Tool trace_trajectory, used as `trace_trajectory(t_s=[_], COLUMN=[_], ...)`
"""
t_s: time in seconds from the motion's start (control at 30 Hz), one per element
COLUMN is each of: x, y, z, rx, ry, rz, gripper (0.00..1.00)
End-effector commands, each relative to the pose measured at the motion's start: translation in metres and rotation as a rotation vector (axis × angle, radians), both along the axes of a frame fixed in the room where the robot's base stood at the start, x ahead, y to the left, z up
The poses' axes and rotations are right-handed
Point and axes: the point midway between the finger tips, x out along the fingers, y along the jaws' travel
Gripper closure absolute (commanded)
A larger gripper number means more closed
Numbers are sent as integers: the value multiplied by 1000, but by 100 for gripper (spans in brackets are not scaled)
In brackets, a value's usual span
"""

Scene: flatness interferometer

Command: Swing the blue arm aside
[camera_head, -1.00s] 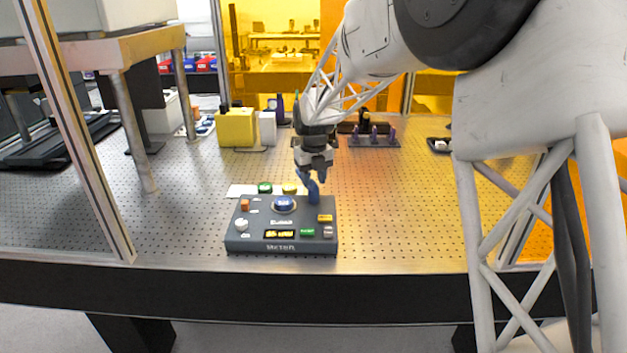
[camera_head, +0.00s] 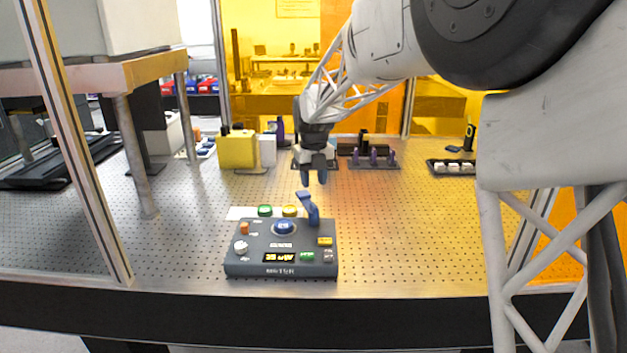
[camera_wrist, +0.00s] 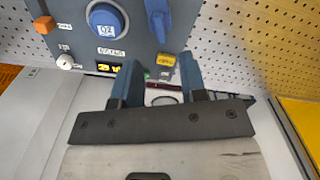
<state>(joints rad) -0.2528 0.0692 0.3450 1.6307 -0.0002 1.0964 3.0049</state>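The blue arm (camera_head: 309,208) stands on the back right of a dark grey meter box (camera_head: 250,262), its upper end leaning left in the head view. It also shows at the top of the wrist view (camera_wrist: 158,20). A round blue knob (camera_head: 284,227) sits to its left on the box. My gripper (camera_head: 314,180) appears just above the blue arm in the head view, with a visible gap between them. In the wrist view its two blue fingers (camera_wrist: 160,78) are apart with nothing held between them.
A yellow block (camera_head: 237,149) is at the back left. Trays with purple pegs (camera_head: 374,158) and white pieces (camera_head: 455,167) are at the back right. The perforated table (camera_head: 400,230) is clear right of the box.

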Motion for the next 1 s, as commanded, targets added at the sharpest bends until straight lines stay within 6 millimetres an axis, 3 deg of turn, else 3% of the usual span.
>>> trace_trajectory(t_s=[0.03, 0.23, 0.47, 1.0], x=[0, 2, 10, 36], y=[0, 5, 28, 117], z=[0, 0, 2, 14], rx=[0, -12, -70, -311], ry=[0, 0, 2, 96], rz=[1, 54, 301, 1258], gripper=[68, 99, 100, 100])
